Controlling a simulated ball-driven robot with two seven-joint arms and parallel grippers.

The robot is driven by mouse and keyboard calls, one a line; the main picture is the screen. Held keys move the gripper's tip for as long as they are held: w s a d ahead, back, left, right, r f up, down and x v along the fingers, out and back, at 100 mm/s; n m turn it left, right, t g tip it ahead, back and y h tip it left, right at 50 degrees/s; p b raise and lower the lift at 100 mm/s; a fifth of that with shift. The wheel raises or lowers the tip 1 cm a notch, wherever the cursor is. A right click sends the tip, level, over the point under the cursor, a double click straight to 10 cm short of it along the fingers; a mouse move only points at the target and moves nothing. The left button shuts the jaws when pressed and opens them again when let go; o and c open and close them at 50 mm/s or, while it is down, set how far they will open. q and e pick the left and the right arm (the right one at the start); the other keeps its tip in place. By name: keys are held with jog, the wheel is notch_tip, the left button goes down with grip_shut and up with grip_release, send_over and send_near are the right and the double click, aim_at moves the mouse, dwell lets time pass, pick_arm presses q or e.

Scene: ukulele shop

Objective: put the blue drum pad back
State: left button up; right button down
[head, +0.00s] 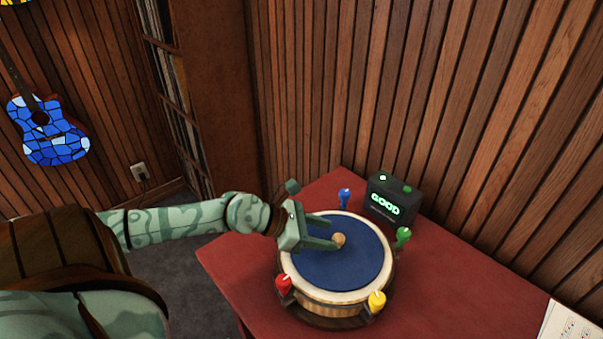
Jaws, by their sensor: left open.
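The blue drum pad (345,268) is a round blue disc with a small wooden knob (339,240) near its middle. It lies flat on top of the round pale wooden drum (330,303), inside its rim. My left gripper (332,234) reaches in from the left over the pad. Its jaws are open, with the fingertips beside the knob; I cannot tell whether they touch it. My right gripper is not in view.
Red (284,283), yellow (376,300), green (403,234) and blue (345,196) pegs surround the drum on the red table (460,290). A dark box (391,199) reading "GOOD" stands behind. Sheet music (568,325) lies front right. Wood-panelled walls close off the back.

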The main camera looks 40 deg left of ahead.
pick_arm(q)
jog(key=p+v, duration=0.1)
jog(key=v, duration=0.6)
jog(key=shift+s+a+r+p, duration=0.15)
jog(key=shift+s+r+p, duration=0.05)
jog(key=shift+s+p, duration=0.1)
